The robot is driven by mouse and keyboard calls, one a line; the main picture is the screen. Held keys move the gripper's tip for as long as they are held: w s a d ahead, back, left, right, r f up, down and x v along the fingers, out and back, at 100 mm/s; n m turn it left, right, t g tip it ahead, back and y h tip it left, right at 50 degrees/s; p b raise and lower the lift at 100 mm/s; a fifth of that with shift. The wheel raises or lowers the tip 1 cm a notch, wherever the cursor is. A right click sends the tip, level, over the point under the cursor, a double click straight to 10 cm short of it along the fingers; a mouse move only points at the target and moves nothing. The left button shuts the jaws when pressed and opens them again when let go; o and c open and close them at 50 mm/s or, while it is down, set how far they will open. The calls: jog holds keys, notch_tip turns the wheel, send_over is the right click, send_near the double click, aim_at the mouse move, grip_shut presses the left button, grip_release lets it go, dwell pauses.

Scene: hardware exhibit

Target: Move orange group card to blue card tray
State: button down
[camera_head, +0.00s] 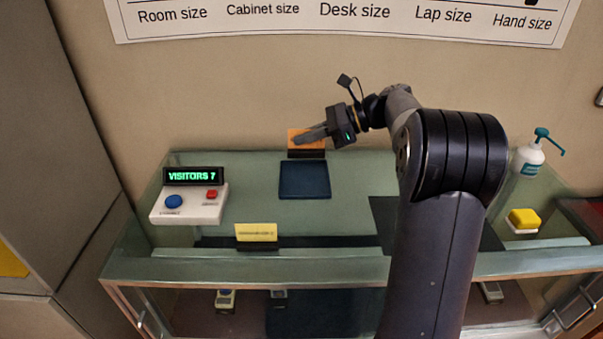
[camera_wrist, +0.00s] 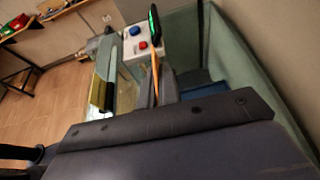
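The orange card (camera_head: 308,133) stands upright in a dark holder (camera_head: 306,154) at the back of the glass counter. My gripper (camera_head: 300,139) reaches to it from the right, and its fingers overlap the card. In the wrist view, the card (camera_wrist: 155,75) shows edge-on as a thin orange strip between my two dark fingers (camera_wrist: 157,88). The fingers are close on both sides, but whether they press on it is unclear. The blue tray (camera_head: 304,181) lies flat and empty just in front of the holder; a blue surface, probably the tray, also shows in the wrist view (camera_wrist: 193,84).
A visitor counter box (camera_head: 190,207) with blue and red buttons stands left of the tray. A yellow card (camera_head: 256,231) stands in front. A dark mat (camera_head: 383,212), a yellow block (camera_head: 523,218) and a pump bottle (camera_head: 529,157) are to the right. The wall rises close behind.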

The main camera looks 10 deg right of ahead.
jog(key=shift+w+a+f, duration=0.1)
jog(key=shift+w+f, duration=0.05)
jog(key=shift+w, duration=0.3)
notch_tip(320, 180, down, 10)
jog(key=shift+r+p, duration=0.1)
jog(key=shift+p, duration=0.4)
jog(key=c, duration=2.1)
grip_release()
jog(key=o, duration=0.4)
jog(key=b+v, duration=0.2)
jog(key=v, duration=1)
jog(key=shift+w, duration=0.1)
